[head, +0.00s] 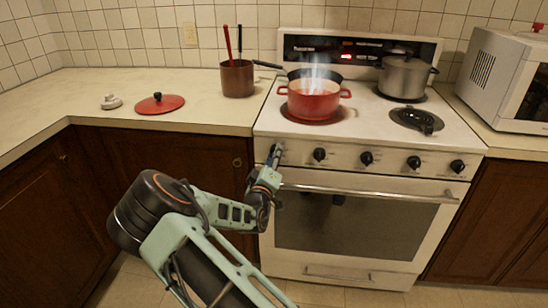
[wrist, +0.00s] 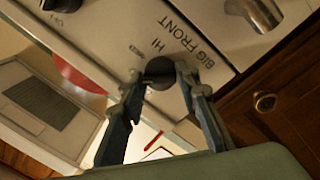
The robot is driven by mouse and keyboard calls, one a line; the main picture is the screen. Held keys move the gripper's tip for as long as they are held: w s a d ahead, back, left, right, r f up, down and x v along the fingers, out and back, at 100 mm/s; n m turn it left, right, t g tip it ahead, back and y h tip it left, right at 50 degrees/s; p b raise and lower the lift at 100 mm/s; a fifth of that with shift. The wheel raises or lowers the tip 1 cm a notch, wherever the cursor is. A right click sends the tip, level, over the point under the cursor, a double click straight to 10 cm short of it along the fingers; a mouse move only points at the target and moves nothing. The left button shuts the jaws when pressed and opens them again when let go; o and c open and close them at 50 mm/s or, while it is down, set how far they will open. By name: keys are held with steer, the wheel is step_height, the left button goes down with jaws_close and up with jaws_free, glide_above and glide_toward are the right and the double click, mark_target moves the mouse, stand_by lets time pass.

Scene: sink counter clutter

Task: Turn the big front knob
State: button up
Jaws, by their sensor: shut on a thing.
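The big front knob (wrist: 160,72) is a dark round knob at the left end of the white stove's front panel, with "BIG FRONT" and "HI" printed beside it in the wrist view. My gripper (wrist: 160,84) has a finger on each side of this knob and is shut on it. In the head view my gripper (head: 273,158) reaches the panel's left end and hides the knob. A red pot (head: 312,103) with steam or smoke above it stands on the front left burner of the stove (head: 360,128).
Several other black knobs, including the nearest one (head: 319,154), line the panel to the right. The oven handle (head: 370,193) runs just below. A dark pan (head: 298,73) and a lidded grey pot (head: 403,76) stand behind. A red lid (head: 160,104) lies on the left counter.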

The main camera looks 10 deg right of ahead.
steer(key=shift+f, duration=0.15)
steer(key=o, duration=1.1)
steer(key=v, duration=1.2)
steer(key=shift+a, duration=0.1)
